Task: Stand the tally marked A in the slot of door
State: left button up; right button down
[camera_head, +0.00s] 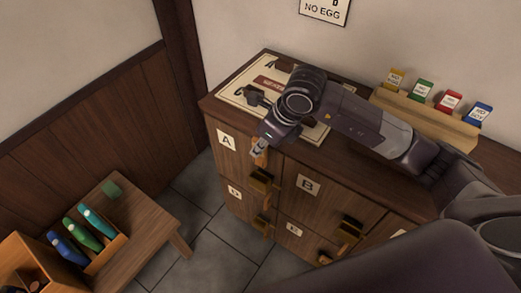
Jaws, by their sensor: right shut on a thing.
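My right gripper (257,150) reaches down in front of the cabinet beside door A (227,141), which has a white label with the letter A. It is shut on a small orange-brown wooden tally (262,159), mostly hidden by the fingers; its marking cannot be read. Just below is a wooden slot block (262,181) near the right edge of door A. I cannot tell whether the tally touches it. My left gripper is not in view.
Door B (308,185) is to the right, with another block (350,227). A board (244,94) lies on the cabinet top, and a rack (427,118) holds several coloured cards. A low wooden table (150,222) stands at left, with coloured items in a holder.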

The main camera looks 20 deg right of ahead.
aim_at(260, 164)
jog(key=shift+f+b, duration=1.15)
jog(key=shift+f, duration=1.05)
jog(key=shift+w+f+b, duration=0.1)
jog(key=shift+f+b, duration=0.65)
jog(key=shift+b, duration=0.05)
jog(key=shift+f+b, duration=0.15)
jog(key=shift+b, duration=0.25)
jog(key=shift+f+b, duration=0.2)
jog(key=shift+b, duration=0.2)
jog(key=shift+f+b, duration=0.75)
jog(key=shift+b, duration=0.1)
